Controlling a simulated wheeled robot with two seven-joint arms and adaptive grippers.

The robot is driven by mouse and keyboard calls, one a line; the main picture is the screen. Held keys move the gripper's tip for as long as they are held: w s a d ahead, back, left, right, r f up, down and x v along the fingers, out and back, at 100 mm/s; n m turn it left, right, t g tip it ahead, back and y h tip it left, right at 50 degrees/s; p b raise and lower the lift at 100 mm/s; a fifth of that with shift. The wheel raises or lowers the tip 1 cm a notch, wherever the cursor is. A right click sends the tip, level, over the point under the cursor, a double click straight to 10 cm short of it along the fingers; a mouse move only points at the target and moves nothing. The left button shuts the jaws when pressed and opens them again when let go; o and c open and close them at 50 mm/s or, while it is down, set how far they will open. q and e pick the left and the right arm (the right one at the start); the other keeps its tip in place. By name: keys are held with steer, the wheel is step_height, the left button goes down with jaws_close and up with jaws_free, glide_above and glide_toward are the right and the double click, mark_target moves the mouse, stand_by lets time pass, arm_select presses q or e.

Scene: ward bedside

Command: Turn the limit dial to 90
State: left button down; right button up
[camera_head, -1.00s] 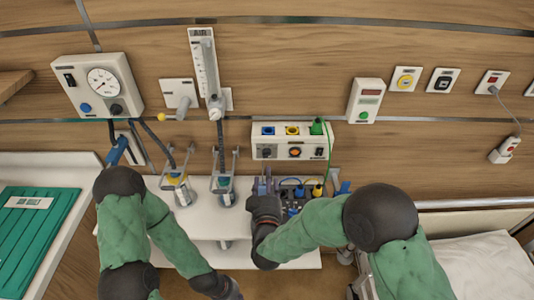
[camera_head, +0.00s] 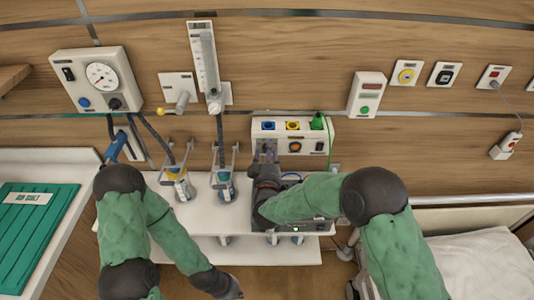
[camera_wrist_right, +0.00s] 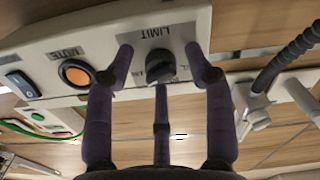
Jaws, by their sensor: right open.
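The limit dial (camera_wrist_right: 160,65), a small black knob under the printed word LIMIT, shows upside down in the right wrist view, on the white wall box (camera_head: 325,132). Its scale marks are too small or covered to read a setting. My right gripper (camera_wrist_right: 160,68) is open, with one finger on each side of the dial and a third finger below it in that view. I cannot tell whether any finger touches the knob. In the head view my right gripper (camera_head: 266,156) hides the dial. My left gripper (camera_head: 228,287) is low at the bottom edge, its fingers unclear.
An orange button (camera_wrist_right: 75,73) and a black rocker switch (camera_wrist_right: 18,82) sit beside the dial. Blue, yellow and green fittings line the box's top. Jars with hoses (camera_head: 180,185) hang to the left. A white shelf (camera_head: 200,215) lies below, and a bed (camera_head: 480,265) stands right.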

jaws_close()
steer(key=shift+n, duration=0.5)
steer(key=shift+f+n+p, duration=0.1)
steer(key=shift+n+p, duration=2.3)
steer(key=shift+n, duration=6)
jaws_free()
steer(key=shift+d, duration=0.1)
